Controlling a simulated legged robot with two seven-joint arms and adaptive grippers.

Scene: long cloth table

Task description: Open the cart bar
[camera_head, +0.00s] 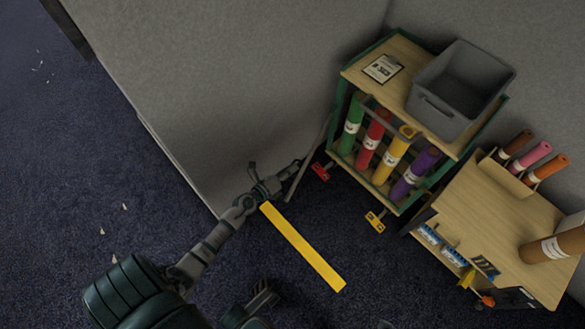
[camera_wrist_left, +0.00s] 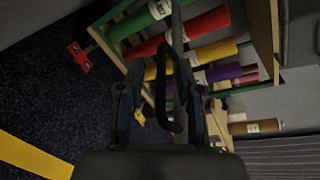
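The cart (camera_head: 409,202) has a green frame, a wooden top and upright coloured rolls inside. A thin grey bar (camera_head: 309,160) slants out from the cart's left front side towards my left gripper (camera_head: 274,170). In the left wrist view a grey bar (camera_wrist_left: 178,28) with a dark loop handle (camera_wrist_left: 163,92) lies between the spread fingers of my left gripper (camera_wrist_left: 165,105). The fingers look open around the handle; contact cannot be made out. My right gripper (camera_head: 262,294) shows dark and partly cut off at the bottom of the head view; its fingers are unclear.
A grey bin (camera_head: 462,85) and a clipboard (camera_head: 383,68) rest on the cart. A second wooden cart (camera_head: 490,225) with rolls stands to the right. A grey wall (camera_head: 220,80) rises behind my left arm. A yellow strip (camera_head: 303,248) lies on the dark carpet.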

